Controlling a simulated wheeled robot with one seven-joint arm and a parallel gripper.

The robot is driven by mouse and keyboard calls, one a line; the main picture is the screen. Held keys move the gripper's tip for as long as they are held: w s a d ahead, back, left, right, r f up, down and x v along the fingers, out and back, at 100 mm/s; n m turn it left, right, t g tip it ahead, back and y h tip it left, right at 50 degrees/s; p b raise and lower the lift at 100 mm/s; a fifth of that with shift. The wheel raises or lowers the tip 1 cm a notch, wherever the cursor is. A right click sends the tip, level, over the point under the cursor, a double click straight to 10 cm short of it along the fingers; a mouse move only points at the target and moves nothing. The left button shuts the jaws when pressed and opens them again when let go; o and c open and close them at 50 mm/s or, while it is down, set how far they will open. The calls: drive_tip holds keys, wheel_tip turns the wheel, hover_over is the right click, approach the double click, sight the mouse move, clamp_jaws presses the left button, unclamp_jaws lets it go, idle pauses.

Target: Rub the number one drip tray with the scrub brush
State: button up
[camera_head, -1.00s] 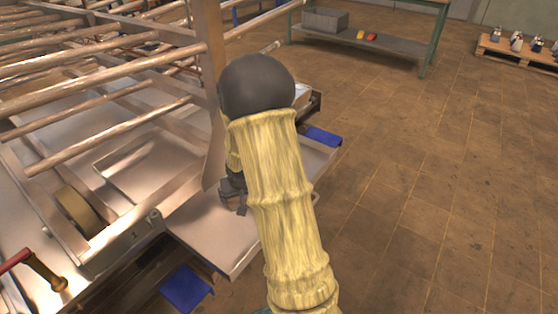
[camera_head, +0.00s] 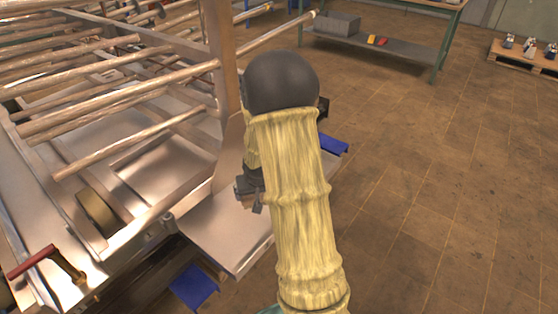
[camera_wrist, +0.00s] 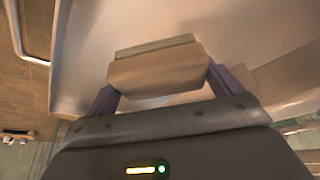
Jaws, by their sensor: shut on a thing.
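My gripper (camera_head: 250,188) is over a flat metal drip tray (camera_head: 222,238) beside the rack; no number is readable on the tray. In the wrist view, the two fingers of my gripper (camera_wrist: 162,88) are shut on the scrub brush, a tan wooden block (camera_wrist: 157,72) with a grey-green strip along its far side. The tray's bare metal surface (camera_wrist: 255,30) fills the view behind the brush. The brush is close to the tray, but I cannot tell if they touch. My arm hides part of the tray in the head view.
A metal rack with several rods (camera_head: 110,100) stands at left, its upright post (camera_head: 224,70) near my arm. Blue pieces (camera_head: 193,286) show by the tray. A green-framed workbench (camera_head: 375,50) and a pallet with bottles (camera_head: 525,53) stand behind. The floor at right is clear.

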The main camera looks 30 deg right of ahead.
drive_tip(key=shift+s+d+r+p, duration=0.15)
drive_tip(key=shift+r+p, duration=0.15)
drive_tip(key=shift+r, duration=0.25)
drive_tip(key=shift+s+d+r+p, duration=0.1)
drive_tip(key=shift+r+p, duration=0.2)
drive_tip(key=shift+r, duration=0.2)
drive_tip(key=shift+w+a+r, duration=0.1)
drive_tip(key=shift+a+r, duration=0.1)
drive_tip(key=shift+a, duration=0.1)
